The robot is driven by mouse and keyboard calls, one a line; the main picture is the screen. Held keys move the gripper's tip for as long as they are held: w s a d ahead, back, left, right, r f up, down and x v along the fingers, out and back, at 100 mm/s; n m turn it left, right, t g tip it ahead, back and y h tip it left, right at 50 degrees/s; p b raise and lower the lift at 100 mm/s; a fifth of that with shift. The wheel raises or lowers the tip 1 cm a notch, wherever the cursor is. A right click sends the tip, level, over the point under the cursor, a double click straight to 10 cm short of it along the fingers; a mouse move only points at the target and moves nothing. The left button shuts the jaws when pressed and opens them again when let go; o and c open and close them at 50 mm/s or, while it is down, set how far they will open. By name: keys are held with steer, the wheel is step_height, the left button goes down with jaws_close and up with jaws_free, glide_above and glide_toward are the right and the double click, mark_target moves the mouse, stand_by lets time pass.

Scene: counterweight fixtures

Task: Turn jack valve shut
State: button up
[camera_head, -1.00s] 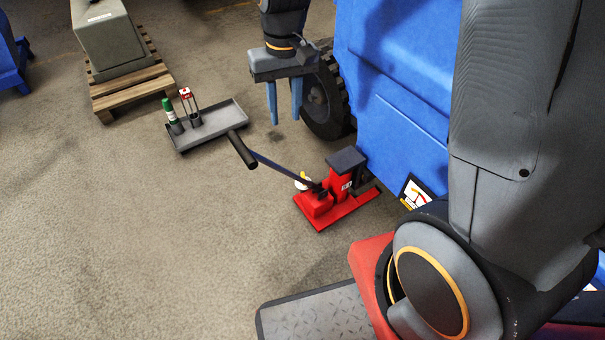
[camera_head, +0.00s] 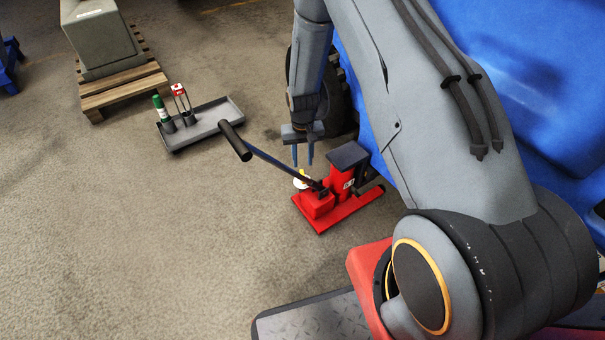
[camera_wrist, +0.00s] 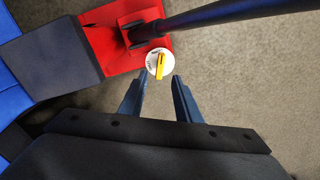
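The red jack (camera_head: 340,190) stands on the floor beside the blue machine, with a long dark handle (camera_head: 270,158) slanting up to the left. In the wrist view the white dial with the yellow knob (camera_wrist: 159,63) sits at the jack's red side (camera_wrist: 105,40), just past my fingertips. My gripper (camera_head: 302,157) points down above the valve. In the wrist view my gripper (camera_wrist: 158,82) is open, its two blue fingers apart and empty, with the knob roughly centred beyond the gap.
The handle passes close to the valve and my fingers. The blue machine (camera_head: 530,90) with a black tyre stands behind the jack. A grey tray (camera_head: 212,119) with a green-capped and a red-topped item lies left. A pallet (camera_head: 125,90) carries a grey block. The left floor is clear.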

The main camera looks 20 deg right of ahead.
mark_target(303, 174)
step_height(303, 174, down, 7)
steer(key=shift+f+b, duration=0.2)
steer(key=shift+b, duration=1)
jaws_close()
